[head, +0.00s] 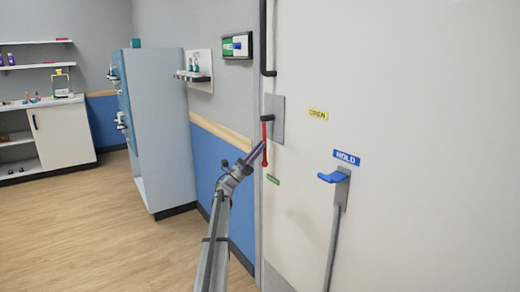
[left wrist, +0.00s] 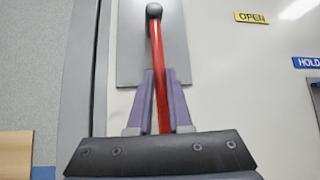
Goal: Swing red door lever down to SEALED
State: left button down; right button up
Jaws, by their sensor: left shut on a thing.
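The red door lever (head: 265,143) hangs down from a dark pivot on a grey plate (head: 277,112) at the left edge of the white door (head: 400,80). Its lower tip is near a green label (head: 273,180); its words are too small to read. A yellow OPEN label (head: 318,114) is to the right of the plate. My left gripper (head: 257,150) is at the lever's middle. In the left wrist view its purple fingers (left wrist: 160,105) stand on both sides of the red lever (left wrist: 158,60), shut on it. My right gripper is not in view.
A blue HOLD handle (head: 334,177) on a grey bar sticks out of the door to the right, under a blue HOLD label (head: 347,158). A light blue cabinet (head: 165,130) stands to the left. The wooden floor (head: 90,230) is clear.

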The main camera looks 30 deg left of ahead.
pick_arm(q)
jog(key=shift+s+a+m, duration=0.2)
jog(key=shift+s+m, duration=0.1)
jog(key=c, duration=1.1)
grip_release()
jog(key=shift+s+r, duration=0.15)
jog(key=shift+o, duration=1.3)
jog(key=shift+w+d, duration=0.1)
jog(key=shift+w, duration=0.1)
jog(key=b+v, duration=0.5)
jog(key=v, duration=0.2)
jog(key=shift+s+f, duration=0.2)
jog(key=shift+f, duration=0.15)
